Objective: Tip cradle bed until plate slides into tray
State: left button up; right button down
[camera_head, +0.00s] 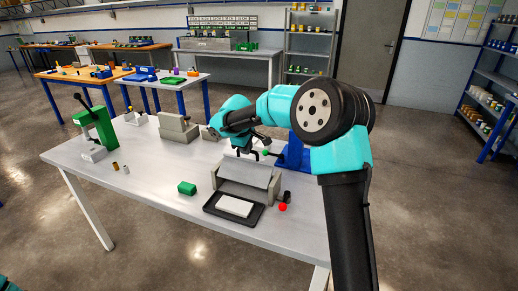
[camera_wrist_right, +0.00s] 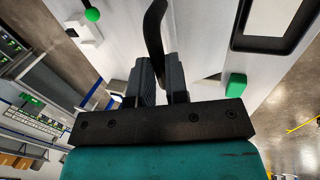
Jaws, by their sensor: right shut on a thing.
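The grey cradle (camera_head: 226,186) stands near the front of the white table, and its pale bed (camera_head: 248,171) slopes down toward the tray. The black tray (camera_head: 212,211) lies in front of the cradle. The white plate (camera_head: 235,206) looks flat inside the tray. My right gripper (camera_head: 246,150) is just behind the upper edge of the bed. In the right wrist view my right gripper (camera_wrist_right: 165,85) is shut on a dark curved handle (camera_wrist_right: 154,32). How the handle joins the bed is hidden. My left gripper is out of view.
A green block (camera_head: 187,188) lies left of the tray. A red ball (camera_head: 283,207) and a dark cylinder (camera_head: 287,196) are right of it. A green press (camera_head: 97,128) and a grey fixture (camera_head: 178,129) stand farther left.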

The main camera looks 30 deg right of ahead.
jog(key=shift+s+a, duration=0.6)
jog(key=shift+a, duration=0.05)
jog(key=shift+s+a, duration=0.1)
jog(key=shift+a, duration=0.05)
jog(key=c, duration=1.1)
grip_release()
jog(key=shift+r, duration=0.1)
jog(key=shift+c, duration=0.2)
jog(key=shift+r, duration=0.1)
jog(key=v, duration=1.7)
jog(key=shift+r, duration=0.15)
